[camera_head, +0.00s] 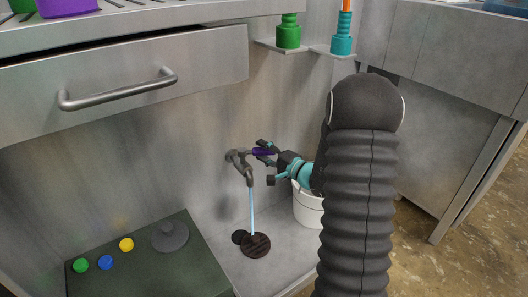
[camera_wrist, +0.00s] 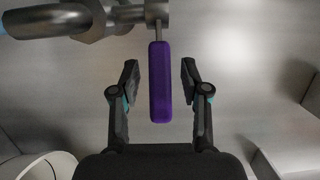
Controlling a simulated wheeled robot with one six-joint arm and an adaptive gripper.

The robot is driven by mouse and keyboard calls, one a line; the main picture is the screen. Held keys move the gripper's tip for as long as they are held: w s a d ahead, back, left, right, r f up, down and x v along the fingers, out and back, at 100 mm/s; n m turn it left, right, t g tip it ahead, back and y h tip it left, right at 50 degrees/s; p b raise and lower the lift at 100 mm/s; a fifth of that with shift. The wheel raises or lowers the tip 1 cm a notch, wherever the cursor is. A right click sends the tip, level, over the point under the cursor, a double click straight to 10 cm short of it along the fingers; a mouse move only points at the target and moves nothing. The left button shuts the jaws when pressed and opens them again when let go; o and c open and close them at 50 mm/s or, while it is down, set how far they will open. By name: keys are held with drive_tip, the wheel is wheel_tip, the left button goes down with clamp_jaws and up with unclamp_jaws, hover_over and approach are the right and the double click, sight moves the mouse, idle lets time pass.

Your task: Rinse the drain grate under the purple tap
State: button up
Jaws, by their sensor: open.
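The grey tap (camera_head: 240,166) is on the steel wall and a thin blue water stream (camera_head: 251,208) falls from its spout. The stream comes down at the upper edge of the drain grate (camera_head: 257,247), a dark round slatted disc on the basin floor. A dark round patch (camera_head: 240,237), perhaps the drain hole, is partly beside and behind it. The purple tap handle (camera_wrist: 160,85) lies between the fingers of my gripper (camera_wrist: 159,83), with a gap on each side. My gripper (camera_head: 264,154) is open and holds nothing. The handle also shows in the head view (camera_head: 262,152).
A white bucket (camera_head: 308,207) stands right of the tap, partly behind my arm. A dark green panel (camera_head: 130,275) with green, blue and yellow knobs and a grey disc (camera_head: 170,236) lies left. A drawer handle (camera_head: 118,90) juts out above. Green (camera_head: 289,32) and teal bottles stand on shelves.

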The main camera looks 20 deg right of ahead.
drive_tip(key=v, duration=1.2)
